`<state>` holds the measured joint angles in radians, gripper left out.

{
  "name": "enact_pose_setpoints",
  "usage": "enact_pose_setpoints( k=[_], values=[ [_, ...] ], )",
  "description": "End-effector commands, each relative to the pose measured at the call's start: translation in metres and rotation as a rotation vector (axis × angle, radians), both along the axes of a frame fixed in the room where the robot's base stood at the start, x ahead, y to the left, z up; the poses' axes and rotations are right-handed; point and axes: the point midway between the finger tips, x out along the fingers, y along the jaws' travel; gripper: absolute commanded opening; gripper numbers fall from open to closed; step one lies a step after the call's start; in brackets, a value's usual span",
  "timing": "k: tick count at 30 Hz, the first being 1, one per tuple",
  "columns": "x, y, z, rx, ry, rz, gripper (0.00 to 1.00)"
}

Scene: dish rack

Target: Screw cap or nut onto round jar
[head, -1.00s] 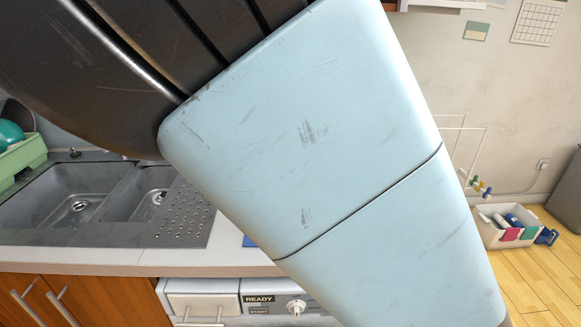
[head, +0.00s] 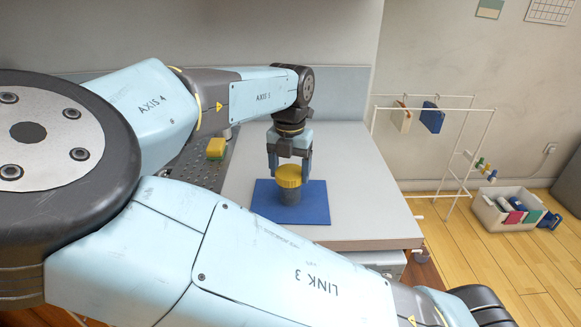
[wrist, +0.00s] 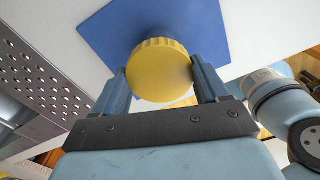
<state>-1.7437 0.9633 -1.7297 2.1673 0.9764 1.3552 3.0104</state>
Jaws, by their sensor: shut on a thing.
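A yellow-and-green sponge (head: 216,148) lies on the perforated drainboard (head: 205,173) left of the mat. The light counter (head: 350,190) right of the mat is clear. A drying rack (head: 440,110) and a white bin (head: 505,213) stand beyond the counter's right end.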

Motion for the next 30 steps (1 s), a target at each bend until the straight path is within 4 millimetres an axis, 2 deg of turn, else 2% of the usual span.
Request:
enact_pose_setpoints(
  k=[9, 21, 22, 30],
  values=[
    [0.0001, -0.001, -0.0011, -0.005, 0.001, -0.074, 0.37],
    [-0.0002, 0.0006, -0.0005, 0.001, 0.0, -0.09, 0.37],
    [-0.0002, 0.0006, -0.0005, 0.001, 0.0, -0.09, 0.75],
    [-0.0001, 0.0004, -0.0003, 0.001, 0.0, -0.09, 1.0]
  ],
)
